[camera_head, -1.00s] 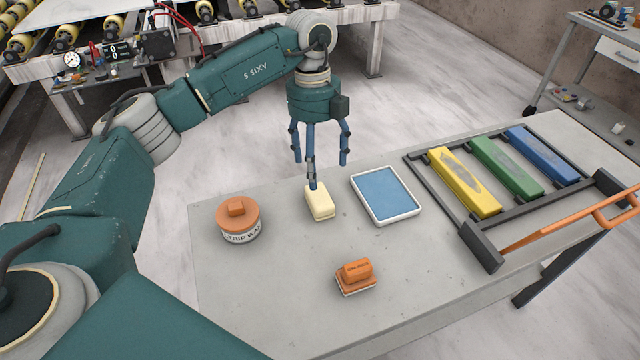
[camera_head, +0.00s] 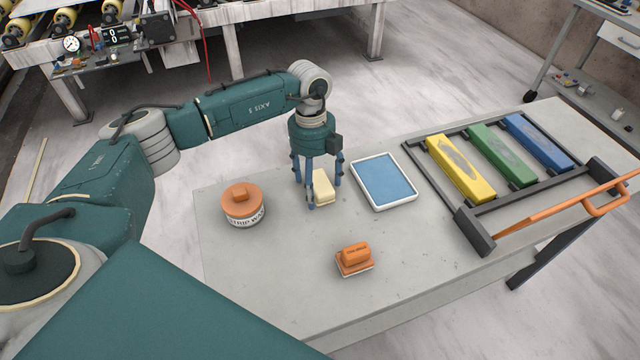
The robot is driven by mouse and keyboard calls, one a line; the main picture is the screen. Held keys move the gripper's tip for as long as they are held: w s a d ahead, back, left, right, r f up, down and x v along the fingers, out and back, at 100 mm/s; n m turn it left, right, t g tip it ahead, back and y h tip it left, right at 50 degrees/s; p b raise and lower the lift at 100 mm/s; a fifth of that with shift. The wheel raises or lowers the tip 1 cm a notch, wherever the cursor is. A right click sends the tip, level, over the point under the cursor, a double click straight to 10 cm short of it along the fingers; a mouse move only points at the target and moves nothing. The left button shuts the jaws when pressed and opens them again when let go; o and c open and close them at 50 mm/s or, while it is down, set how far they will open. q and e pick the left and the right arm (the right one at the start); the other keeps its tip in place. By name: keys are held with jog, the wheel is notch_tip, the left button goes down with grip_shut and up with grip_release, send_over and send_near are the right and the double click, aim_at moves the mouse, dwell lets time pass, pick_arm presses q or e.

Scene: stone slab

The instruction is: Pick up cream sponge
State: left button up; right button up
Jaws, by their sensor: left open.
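The cream sponge (camera_head: 324,188) is a small pale yellow block lying on the grey stone slab (camera_head: 290,285), behind its middle. My left gripper (camera_head: 319,190) points straight down over it. Its blue fingers are open and stand around the sponge, with one finger in front of its left side. The fingers partly hide the sponge. I cannot tell whether any finger touches it. My right gripper is not in view.
A strip wax tin (camera_head: 243,205) with an orange lid stands left of the sponge. A blue pad in a white tray (camera_head: 385,181) lies close on the right. An orange-handled block (camera_head: 354,259) sits in front. A rack holds yellow (camera_head: 460,169), green and blue bars at right.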

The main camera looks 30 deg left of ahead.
aim_at(316, 182)
pick_arm(q)
jog(key=c, duration=1.1)
jog(key=shift+o, duration=0.2)
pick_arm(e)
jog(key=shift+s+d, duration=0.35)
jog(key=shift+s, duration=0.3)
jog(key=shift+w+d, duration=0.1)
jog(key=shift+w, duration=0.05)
